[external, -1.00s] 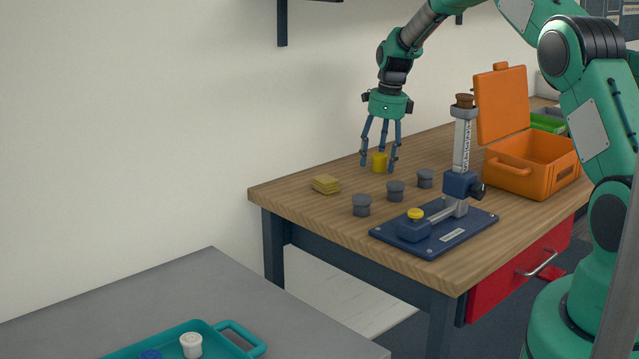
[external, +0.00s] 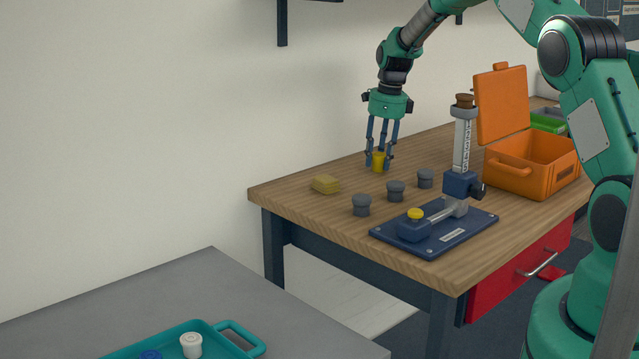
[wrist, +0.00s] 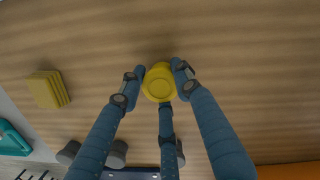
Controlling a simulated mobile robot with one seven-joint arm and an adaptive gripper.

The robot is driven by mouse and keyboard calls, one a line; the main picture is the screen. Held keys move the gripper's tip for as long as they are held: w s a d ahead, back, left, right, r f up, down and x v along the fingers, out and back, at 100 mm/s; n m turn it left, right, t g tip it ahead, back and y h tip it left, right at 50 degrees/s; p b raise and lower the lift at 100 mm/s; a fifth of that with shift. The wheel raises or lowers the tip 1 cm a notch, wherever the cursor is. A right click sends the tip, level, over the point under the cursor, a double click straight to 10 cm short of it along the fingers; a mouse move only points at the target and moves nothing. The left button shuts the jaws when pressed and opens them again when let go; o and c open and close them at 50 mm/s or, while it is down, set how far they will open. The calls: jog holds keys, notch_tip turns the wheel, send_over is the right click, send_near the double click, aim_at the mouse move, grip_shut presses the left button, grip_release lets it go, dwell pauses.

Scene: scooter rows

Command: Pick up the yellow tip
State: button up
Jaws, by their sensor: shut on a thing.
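The yellow tip (external: 378,161) is a small yellow cup-like piece standing on the wooden table near its back edge. My gripper (external: 380,163) points straight down over it, its blue fingers closed around its sides. In the wrist view the yellow tip (wrist: 159,84) sits between the fingertips of my gripper (wrist: 158,82), with fingers at its left, right and lower side. It appears to be still at table height.
Several grey knobs (external: 395,191) stand in front on the table. A stack of yellow pads (external: 326,184) lies to the left. A blue-based stand with an upright post (external: 462,150) is at the front right. An open orange case (external: 541,178) stands at the right.

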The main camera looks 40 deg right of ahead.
aim_at(380, 153)
jog(key=shift+r, duration=0.45)
notch_tip(380, 153, up, 3)
jog(key=shift+p, duration=0.6)
jog(key=s+a, duration=0.2)
jog(key=s, duration=0.3)
jog(key=s+a+p, duration=0.1)
jog(key=s+a, duration=0.1)
jog(key=s, duration=0.3)
jog(key=s+a+r, duration=0.1)
jog(key=s+a, duration=0.1)
jog(key=s, duration=0.2)
jog(key=shift+s+p, duration=0.35)
jog(key=shift+s, duration=0.05)
jog(key=shift+d, duration=0.1)
